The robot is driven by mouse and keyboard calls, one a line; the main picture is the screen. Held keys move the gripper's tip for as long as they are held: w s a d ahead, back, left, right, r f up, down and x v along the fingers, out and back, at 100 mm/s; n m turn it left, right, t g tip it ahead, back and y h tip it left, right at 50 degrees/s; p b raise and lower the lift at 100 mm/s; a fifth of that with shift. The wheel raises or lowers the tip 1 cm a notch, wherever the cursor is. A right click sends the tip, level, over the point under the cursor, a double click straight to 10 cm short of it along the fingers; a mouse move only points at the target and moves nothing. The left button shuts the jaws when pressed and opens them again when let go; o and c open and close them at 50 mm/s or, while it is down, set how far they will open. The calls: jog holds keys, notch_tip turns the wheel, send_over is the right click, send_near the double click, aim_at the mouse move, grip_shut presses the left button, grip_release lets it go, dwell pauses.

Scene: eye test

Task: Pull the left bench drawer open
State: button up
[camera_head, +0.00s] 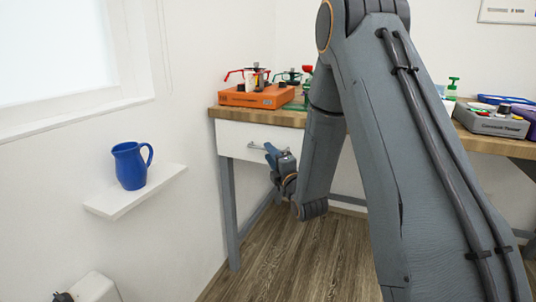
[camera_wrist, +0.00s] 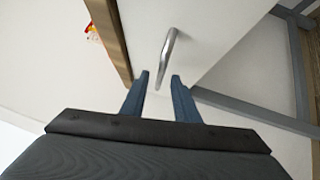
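The left bench drawer (camera_head: 235,140) has a white front below the wooden bench top and looks closed. Its front also fills the middle of the wrist view (camera_wrist: 215,35). Its silver bar handle (camera_wrist: 168,50) shows in the wrist view, and part of it shows in the head view (camera_head: 253,147). My gripper (camera_head: 268,151) is in front of the drawer, near the handle. In the wrist view my gripper (camera_wrist: 160,76) is open, with one blue-grey finger on each side of the handle's near end. I cannot tell whether a finger touches the handle.
On the bench top (camera_head: 225,113) stands an orange case (camera_head: 262,97) with tools. A grey tester box (camera_head: 490,122) is at the right. A blue jug (camera_head: 130,168) stands on a white wall shelf (camera_head: 110,205) at the left. Grey bench legs (camera_head: 229,220) stand below.

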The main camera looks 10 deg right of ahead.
jog(key=shift+x, duration=1)
jog(key=shift+c, duration=0.3)
grip_shut()
